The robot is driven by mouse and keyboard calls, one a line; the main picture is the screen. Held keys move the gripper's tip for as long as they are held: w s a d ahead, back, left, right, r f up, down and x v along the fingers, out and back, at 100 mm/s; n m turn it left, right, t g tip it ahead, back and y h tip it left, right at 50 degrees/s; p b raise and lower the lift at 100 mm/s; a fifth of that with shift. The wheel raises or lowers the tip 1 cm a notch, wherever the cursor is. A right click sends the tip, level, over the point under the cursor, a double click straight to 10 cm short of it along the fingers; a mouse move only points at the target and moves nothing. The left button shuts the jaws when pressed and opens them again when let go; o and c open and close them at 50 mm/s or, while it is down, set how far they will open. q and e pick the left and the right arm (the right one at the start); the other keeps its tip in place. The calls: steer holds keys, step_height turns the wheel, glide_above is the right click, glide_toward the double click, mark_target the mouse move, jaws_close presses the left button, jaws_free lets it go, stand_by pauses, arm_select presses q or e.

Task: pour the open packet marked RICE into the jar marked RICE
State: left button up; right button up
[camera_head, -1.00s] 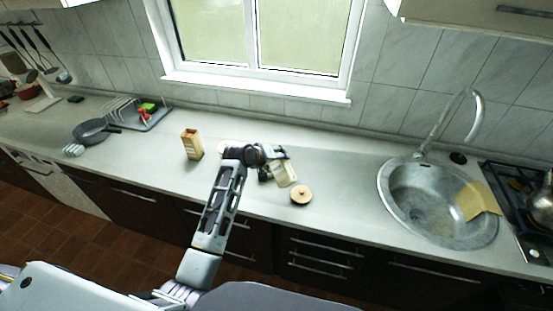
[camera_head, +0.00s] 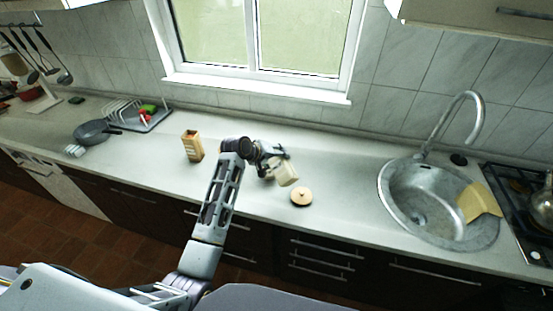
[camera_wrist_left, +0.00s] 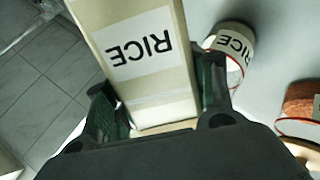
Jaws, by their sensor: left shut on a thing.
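The cream packet marked RICE (camera_wrist_left: 140,55) is between the two fingers of my left gripper (camera_wrist_left: 155,110) in the left wrist view. Its lettering is upside down in that picture, and its mouth is out of view. The jar marked RICE (camera_wrist_left: 234,45), with a red ring, is just to the right of the packet, apart from it in the picture. In the head view my left gripper (camera_head: 267,160) is above the counter, with a pale piece that seems to be the packet (camera_head: 287,173) at its end. The jar cannot be made out there. My right gripper is not in view.
A jar with reddish contents (camera_wrist_left: 301,99) is at the right in the wrist view. A brown packet (camera_head: 193,146) stands left of my arm. The sink (camera_head: 437,204) is at the right; the counter between is clear.

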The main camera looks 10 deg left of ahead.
arm_select(q)
steer(key=shift+w+a+r+n+g+h, duration=0.3)
steer(key=shift+w+a+r+g+h, duration=0.1)
steer(key=shift+w+a, duration=0.25)
stand_by(1.6)
steer(key=shift+w+a+r+n+g+h, duration=0.15)
steer(key=shift+w+r+n+g+h, duration=0.1)
steer(key=shift+n+g+h, duration=0.25)
steer(key=shift+w+a+r+n+g+h, duration=0.2)
steer(key=shift+r+g+h, duration=0.1)
steer(key=shift+g, duration=0.3)
stand_by(0.7)
steer(key=shift+f, duration=0.1)
stand_by(0.4)
steer(key=shift+s+r+m+t+y, duration=0.1)
steer(key=shift+r+m+t+y, duration=0.2)
steer(key=shift+m+t+y, duration=0.5)
steer(key=shift+r+m+t+y, duration=0.3)
steer(key=shift+r+t+y, duration=0.1)
steer(key=shift+t, duration=0.4)
steer(key=shift+f, duration=0.1)
step_height(320, 180, up, 2)
steer(key=t+y, duration=0.1)
steer(key=m+t, duration=0.1)
steer(key=shift+r+m+t+y, duration=0.2)
steer(key=shift+m+t+y, duration=0.1)
steer(key=shift+y, duration=0.1)
steer(key=shift+r+m+t, duration=0.3)
steer(key=shift+r, duration=0.05)
